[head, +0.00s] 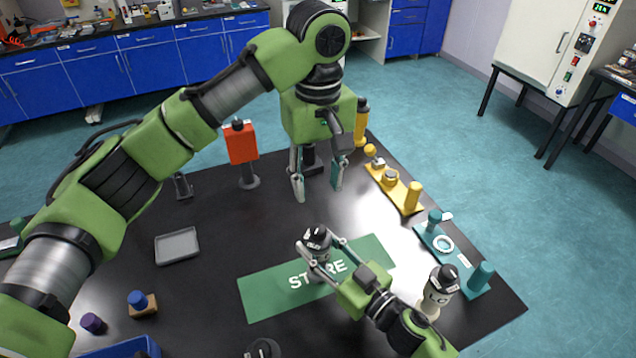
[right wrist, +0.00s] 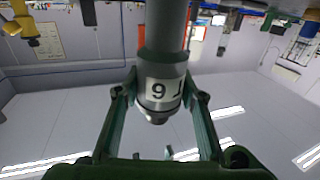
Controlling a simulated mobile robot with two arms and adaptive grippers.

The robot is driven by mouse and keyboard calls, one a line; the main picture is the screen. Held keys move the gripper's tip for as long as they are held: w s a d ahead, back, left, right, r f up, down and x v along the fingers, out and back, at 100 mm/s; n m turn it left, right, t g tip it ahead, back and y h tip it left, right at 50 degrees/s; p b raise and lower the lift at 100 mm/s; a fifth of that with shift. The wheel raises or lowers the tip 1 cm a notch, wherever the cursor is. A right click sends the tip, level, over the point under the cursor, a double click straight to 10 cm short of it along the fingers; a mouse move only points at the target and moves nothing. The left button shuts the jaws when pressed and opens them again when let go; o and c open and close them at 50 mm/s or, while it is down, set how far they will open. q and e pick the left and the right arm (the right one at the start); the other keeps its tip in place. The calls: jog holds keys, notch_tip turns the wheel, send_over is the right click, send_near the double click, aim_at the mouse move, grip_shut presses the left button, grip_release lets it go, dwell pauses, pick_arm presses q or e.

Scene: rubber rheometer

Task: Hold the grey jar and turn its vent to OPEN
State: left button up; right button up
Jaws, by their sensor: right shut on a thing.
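The grey jar (head: 318,240) with a black top is at the green STORE mat (head: 255,297) in the head view; I cannot tell whether it touches the mat. My right gripper (head: 319,254) is shut on it, with one finger on each side. In the right wrist view the jar (right wrist: 163,70) sits between the fingers of the right gripper (right wrist: 160,88), with a white label facing the camera. The vent's setting is too small to read. My left gripper (head: 318,191) is open and empty, pointing down beyond the jar.
A cream jar (head: 437,295) with a black top stands right of my right gripper. Teal (head: 450,262) and yellow (head: 392,188) fixtures line the right side. A red panel on a stand (head: 242,143) and a grey tray (head: 177,246) are at left. The table between tray and mat is clear.

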jog(key=o, duration=1.3)
